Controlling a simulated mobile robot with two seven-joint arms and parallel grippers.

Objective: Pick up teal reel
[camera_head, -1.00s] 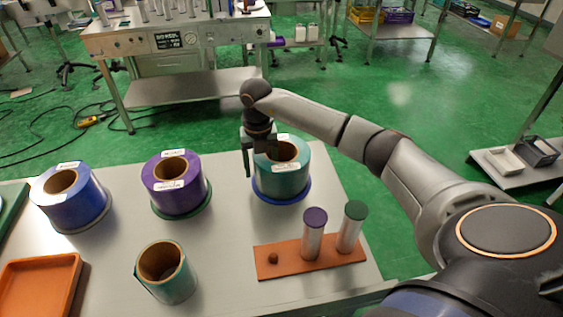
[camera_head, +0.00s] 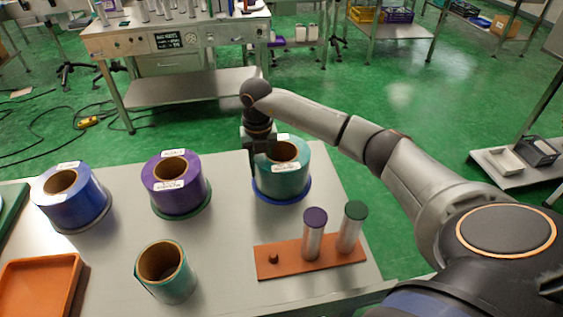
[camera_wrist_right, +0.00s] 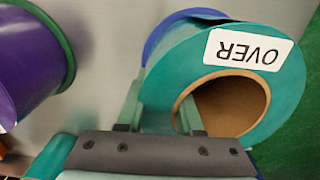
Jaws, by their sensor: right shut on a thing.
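The teal reel (camera_head: 290,183) stands upright on a blue disc at the back right of the table in the head view. It has a brown core and white labels. In the right wrist view the teal reel (camera_wrist_right: 165,82) shows a label reading "OVER". My right gripper (camera_head: 262,160) is shut on the reel's wall, with one finger outside it and the other in the core opening. The right gripper also shows in the right wrist view (camera_wrist_right: 160,115). The reel still appears to rest on its disc. My left gripper is not in view.
A purple reel (camera_head: 177,190) and a blue reel (camera_head: 72,205) stand to the left. A smaller teal roll (camera_head: 168,283) is in front. An orange stand (camera_head: 288,268) with two capped tubes is at front right. An orange tray (camera_head: 40,290) lies at front left.

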